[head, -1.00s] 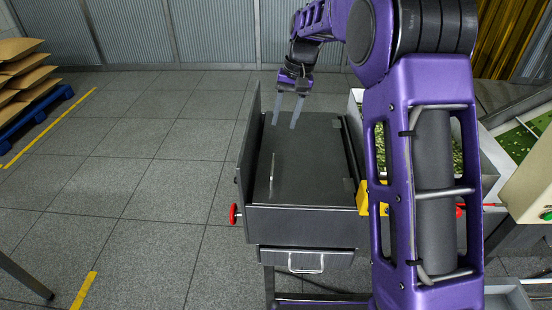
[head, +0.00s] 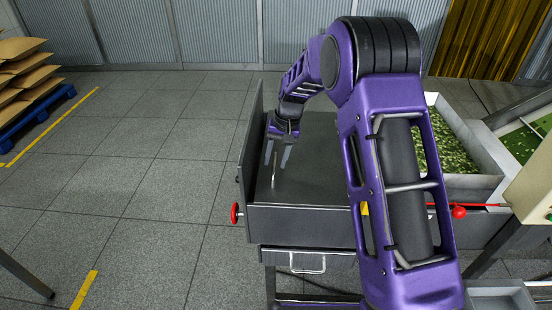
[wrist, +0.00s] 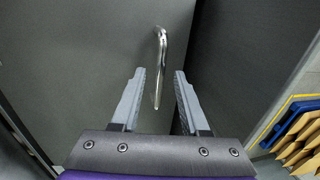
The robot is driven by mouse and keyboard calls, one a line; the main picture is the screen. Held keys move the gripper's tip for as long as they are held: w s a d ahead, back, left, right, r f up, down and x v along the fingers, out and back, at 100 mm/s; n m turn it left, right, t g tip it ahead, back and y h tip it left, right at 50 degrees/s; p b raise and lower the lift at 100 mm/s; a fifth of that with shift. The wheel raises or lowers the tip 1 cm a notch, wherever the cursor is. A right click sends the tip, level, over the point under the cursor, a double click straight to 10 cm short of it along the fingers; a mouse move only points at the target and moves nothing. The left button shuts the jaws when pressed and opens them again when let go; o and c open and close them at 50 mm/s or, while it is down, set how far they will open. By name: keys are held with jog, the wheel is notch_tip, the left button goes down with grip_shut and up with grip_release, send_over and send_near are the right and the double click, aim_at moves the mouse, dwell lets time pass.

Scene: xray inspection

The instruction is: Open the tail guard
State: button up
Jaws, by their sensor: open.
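The tail guard appears to be the dark grey flat panel (head: 315,185) on top of the grey cabinet; it lies level, seemingly closed. Its slim metal handle (head: 273,170) stands up near the panel's left side. The handle also shows in the wrist view (wrist: 161,50). My gripper (head: 277,160) is open over the panel, at the handle. In the wrist view, my open fingers (wrist: 159,72) lie to either side of the handle in the picture, with gaps on both sides. I cannot tell whether the fingers reach its depth. My arm hides the panel's right part.
A raised dark side wall (head: 250,145) stands close left of the handle. A red knob (head: 235,213) and a drawer (head: 308,260) are on the cabinet. A bin of green pieces (head: 450,145) stands right.

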grip_shut()
dwell(1.4)
